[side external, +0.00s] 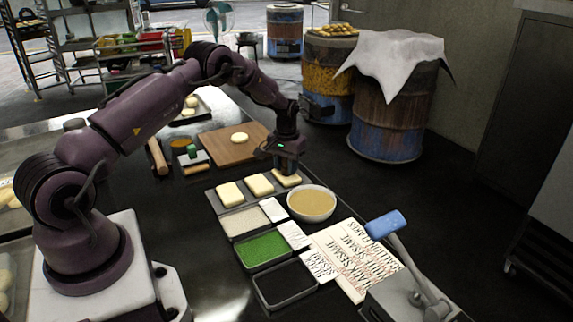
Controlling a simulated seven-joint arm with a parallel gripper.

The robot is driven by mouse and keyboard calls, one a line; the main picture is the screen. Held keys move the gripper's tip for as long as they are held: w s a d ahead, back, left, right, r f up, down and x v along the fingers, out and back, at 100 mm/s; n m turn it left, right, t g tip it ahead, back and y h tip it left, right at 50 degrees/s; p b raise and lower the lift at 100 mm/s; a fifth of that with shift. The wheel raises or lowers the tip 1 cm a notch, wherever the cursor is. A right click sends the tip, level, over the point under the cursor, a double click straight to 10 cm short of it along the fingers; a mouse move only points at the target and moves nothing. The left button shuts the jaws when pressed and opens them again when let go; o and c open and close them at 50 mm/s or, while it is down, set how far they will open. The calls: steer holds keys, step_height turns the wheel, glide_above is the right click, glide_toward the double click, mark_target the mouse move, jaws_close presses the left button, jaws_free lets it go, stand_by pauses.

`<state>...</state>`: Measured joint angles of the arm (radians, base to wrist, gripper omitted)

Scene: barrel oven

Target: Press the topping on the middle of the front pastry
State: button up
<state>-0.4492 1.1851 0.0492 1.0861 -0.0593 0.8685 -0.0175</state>
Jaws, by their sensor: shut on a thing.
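Three pale, oblong pastries lie in a row on a dark tray (213,199): a left one (229,194), a middle one (259,185) and a right one (288,179). My gripper (284,169) points down at the right pastry and appears shut on it; the fingertips and the exact contact are too small and dark to see. Three topping trays run toward the camera: a whitish one (245,222), a green one (264,249) and a black one (286,284). I see no topping on any pastry.
A bowl of tan liquid (311,203) stands close right of the pastry tray. White label cards (293,235) lie beside the topping trays. A wooden board (222,150) with a round pale piece (240,138) is behind. A blue-headed tool (385,224) sticks up at front right.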

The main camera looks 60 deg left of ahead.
stand_by(0.3)
steer(key=shift+r, duration=3.5)
